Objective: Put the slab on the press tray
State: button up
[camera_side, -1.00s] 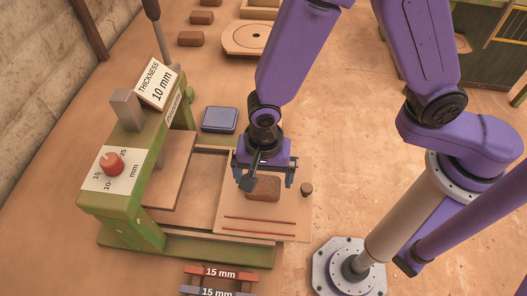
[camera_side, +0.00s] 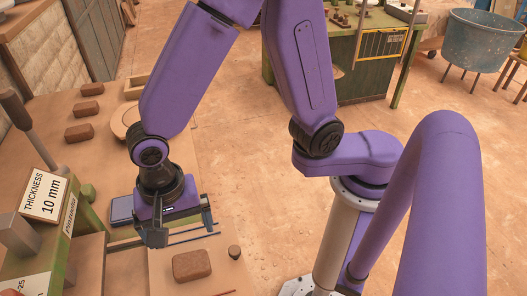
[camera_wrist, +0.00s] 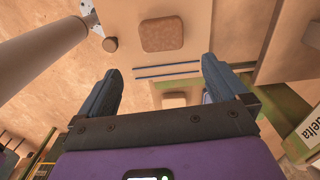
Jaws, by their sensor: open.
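The slab is a brown, rounded clay block (camera_side: 192,265) lying flat on the pale board of the press tray (camera_side: 165,283). It also shows in the wrist view (camera_wrist: 162,34), on the tray and beyond my fingertips. My gripper (camera_side: 182,226) is open and empty, above the far part of the tray, behind the slab in the side view. In the wrist view my fingers (camera_wrist: 162,78) are spread wide with nothing between them, and the slab is clear of both. Two thin dark blue strips (camera_wrist: 168,72) lie beside the slab. The near end of the tray is cut off in the side view.
The green press with its "THICKNESS 10 mm" sign (camera_side: 45,195) stands at the left. A small dark round knob (camera_side: 234,252) is right of the slab. A blue pad (camera_side: 121,210) lies behind my gripper. Several brown blocks (camera_side: 80,132) rest on the bench at the back left.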

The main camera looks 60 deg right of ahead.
jog(key=s+d+r+n, duration=0.2)
jog(key=s+d+n, duration=0.1)
jog(key=d+n, duration=0.4)
jog(key=s+d+r+n, duration=0.2)
jog(key=s+d+n, duration=0.2)
jog(key=d+n, duration=0.3)
jog(key=s+d+r+n, duration=0.3)
jog(key=d+n, duration=0.4)
jog(key=d, duration=0.3)
jog(key=shift+s+d, duration=0.25)
jog(key=shift+s, duration=0.3)
